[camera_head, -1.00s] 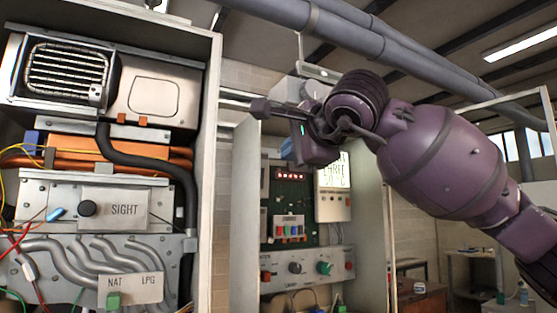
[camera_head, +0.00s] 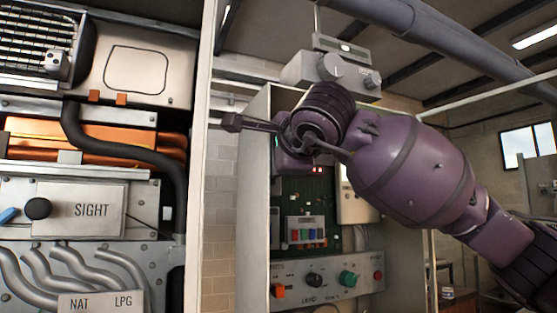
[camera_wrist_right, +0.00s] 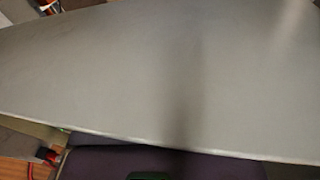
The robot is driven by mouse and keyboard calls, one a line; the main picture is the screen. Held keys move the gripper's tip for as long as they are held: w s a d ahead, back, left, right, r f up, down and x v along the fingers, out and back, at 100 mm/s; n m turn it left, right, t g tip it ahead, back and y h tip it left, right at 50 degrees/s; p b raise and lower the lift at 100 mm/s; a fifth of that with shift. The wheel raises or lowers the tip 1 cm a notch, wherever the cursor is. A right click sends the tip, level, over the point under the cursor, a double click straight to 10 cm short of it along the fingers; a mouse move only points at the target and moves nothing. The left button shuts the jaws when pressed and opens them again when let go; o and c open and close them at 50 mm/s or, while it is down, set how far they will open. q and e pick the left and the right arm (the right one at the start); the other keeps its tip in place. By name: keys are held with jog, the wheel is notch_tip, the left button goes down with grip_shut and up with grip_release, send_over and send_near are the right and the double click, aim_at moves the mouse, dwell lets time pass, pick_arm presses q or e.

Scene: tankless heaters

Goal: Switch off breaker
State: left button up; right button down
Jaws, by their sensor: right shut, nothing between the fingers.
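My right gripper (camera_head: 232,122) reaches in from the right in the head view, its fingers shut and empty, pointing left towards the edge of the left cabinet (camera_head: 200,180). I cannot tell whether it touches that edge. No part is clearly recognisable as the breaker. A small block with coloured switches (camera_head: 305,232) sits on the green board inside the open right cabinet, below my wrist. A grey box with a round knob (camera_head: 331,68) is above that cabinet. My arm hides the upper part of the board. A grey panel (camera_wrist_right: 150,75) fills most of the right wrist view.
The left cabinet holds a SIGHT plate (camera_head: 92,209), a black hose (camera_head: 120,150), orange parts and grey pipes. The right cabinet has a lower panel (camera_head: 330,276) with knobs. A large overhead pipe (camera_head: 430,30) runs above my arm.

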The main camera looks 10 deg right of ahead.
jog(key=shift+w+a, duration=0.1)
jog(key=shift+w, duration=0.05)
jog(key=shift+r, duration=0.1)
jog(key=shift+w+g+p, duration=0.25)
jog(key=shift+g+p, duration=0.05)
jog(key=shift+p, duration=0.2)
jog(key=shift+s, duration=0.1)
